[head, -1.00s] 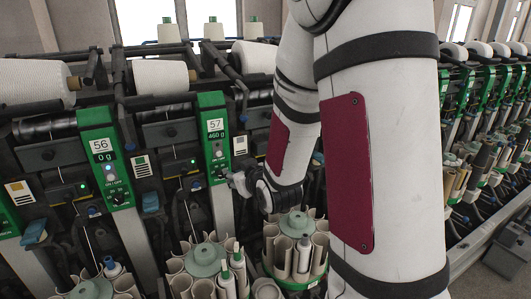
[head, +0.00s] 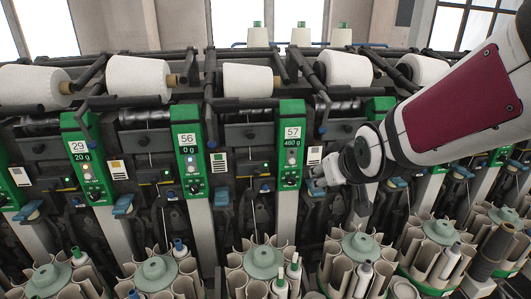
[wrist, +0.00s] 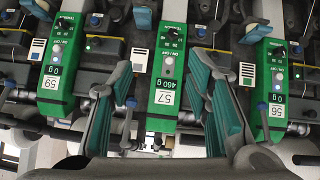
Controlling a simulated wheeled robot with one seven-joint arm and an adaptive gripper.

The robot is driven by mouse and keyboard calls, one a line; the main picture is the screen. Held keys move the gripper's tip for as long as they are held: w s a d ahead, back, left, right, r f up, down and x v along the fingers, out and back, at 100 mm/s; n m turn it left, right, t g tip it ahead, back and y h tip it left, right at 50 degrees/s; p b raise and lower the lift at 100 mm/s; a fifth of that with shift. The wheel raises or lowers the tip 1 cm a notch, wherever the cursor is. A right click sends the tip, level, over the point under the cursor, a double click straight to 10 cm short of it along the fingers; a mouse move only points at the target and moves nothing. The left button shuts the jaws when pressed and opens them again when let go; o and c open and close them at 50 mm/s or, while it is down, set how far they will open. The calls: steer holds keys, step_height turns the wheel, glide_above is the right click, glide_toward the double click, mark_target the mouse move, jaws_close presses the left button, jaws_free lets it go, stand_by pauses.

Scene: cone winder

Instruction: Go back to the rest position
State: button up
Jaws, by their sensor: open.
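My gripper (head: 320,182) shows in the head view at the end of my arm, which reaches in from the right. It is in front of the winder, just right of the lower part of the green unit panel 57 (head: 291,150). In the wrist view my gripper (wrist: 163,85) has its two teal-padded fingers wide apart, with nothing between the pads. I cannot tell any contact with the machine.
White yarn cones (head: 137,80) lie along the top. Round holders with tubes and bobbins (head: 262,262) line the front below my gripper.

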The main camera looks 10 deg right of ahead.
steer(key=shift+s+a+r, duration=0.1)
steer(key=shift+s+r, duration=0.15)
steer(key=shift+s, duration=0.2)
steer(key=s+a+r+g+y, duration=0.1)
steer(key=s+a+r+g, duration=0.1)
steer(key=s, duration=0.7)
steer(key=s+a+r+g, duration=0.2)
steer(key=s+a, duration=0.3)
steer(key=s, duration=0.4)
steer(key=shift+y, duration=0.4)
steer(key=shift+o, duration=0.6)
steer(key=shift+w, duration=0.1)
